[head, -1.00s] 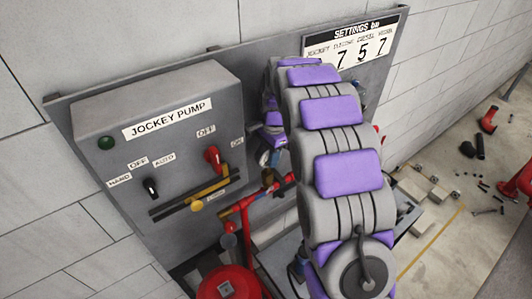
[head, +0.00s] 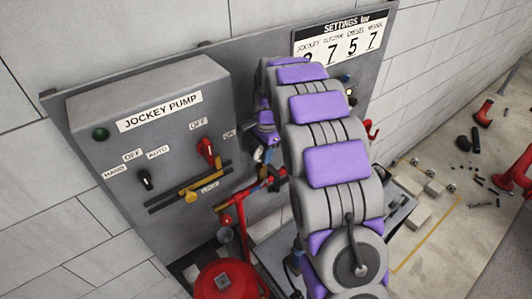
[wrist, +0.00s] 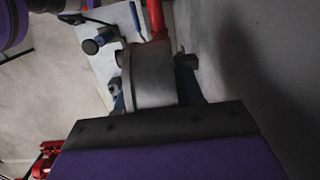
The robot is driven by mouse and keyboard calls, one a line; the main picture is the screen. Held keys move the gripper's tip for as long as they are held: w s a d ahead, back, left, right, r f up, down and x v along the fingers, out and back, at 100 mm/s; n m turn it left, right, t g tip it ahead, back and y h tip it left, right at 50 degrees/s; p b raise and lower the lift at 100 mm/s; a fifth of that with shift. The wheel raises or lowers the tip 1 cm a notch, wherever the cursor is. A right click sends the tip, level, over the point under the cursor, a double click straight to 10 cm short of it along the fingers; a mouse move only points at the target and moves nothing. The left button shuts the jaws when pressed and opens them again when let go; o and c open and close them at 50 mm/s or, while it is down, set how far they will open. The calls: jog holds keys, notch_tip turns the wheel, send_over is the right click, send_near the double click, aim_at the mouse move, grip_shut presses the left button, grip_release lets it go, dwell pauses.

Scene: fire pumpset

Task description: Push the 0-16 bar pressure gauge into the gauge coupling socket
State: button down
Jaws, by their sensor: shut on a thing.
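In the wrist view my gripper (wrist: 153,88) has its dark blue fingers on both sides of the pressure gauge (wrist: 151,72), a short grey drum seen edge-on. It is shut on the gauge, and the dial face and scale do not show. A red pipe (wrist: 157,18) runs up just beyond the gauge. Whether the gauge touches it, I cannot tell. In the head view my gripper (head: 262,156) is partly visible beside the panel, left of my grey and purple arm. The coupling socket cannot be made out in either view.
The grey jockey pump box (head: 150,120) with its switches and yellow-black handle (head: 190,193) stands close on the left. Red pipework (head: 240,208) and a round red body (head: 224,282) lie below. A settings sign (head: 345,42) is behind. Loose parts lie on the floor at right.

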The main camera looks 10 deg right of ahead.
jog(key=shift+s+a+f+g, duration=0.1)
jog(key=shift+s+f+g, duration=0.1)
jog(key=shift+s+f, duration=0.3)
jog(key=shift+s+f+g, duration=0.2)
jog(key=shift+s+f, duration=0.05)
jog(key=shift+f, duration=0.45)
jog(key=shift+w+a+r+p, duration=0.1)
jog(key=shift+w+r+p, duration=0.15)
jog(key=shift+r, duration=0.25)
jog(key=shift+w+r+p, duration=0.2)
jog(key=shift+r+p, duration=0.05)
jog(key=shift+r, duration=0.25)
jog(key=shift+w+a+r, duration=0.1)
jog(key=shift+w+r, duration=0.25)
jog(key=shift+r, duration=0.2)
jog(key=shift+r, duration=0.1)
jog(key=shift+w+d+r, duration=0.1)
jog(key=shift+w+d, duration=0.05)
jog(key=shift+d, duration=0.1)
jog(key=shift+a, duration=0.15)
jog(key=shift+f, duration=1.75)
jog(key=c, duration=0.6)
grip_release()
jog(key=shift+c, duration=0.2)
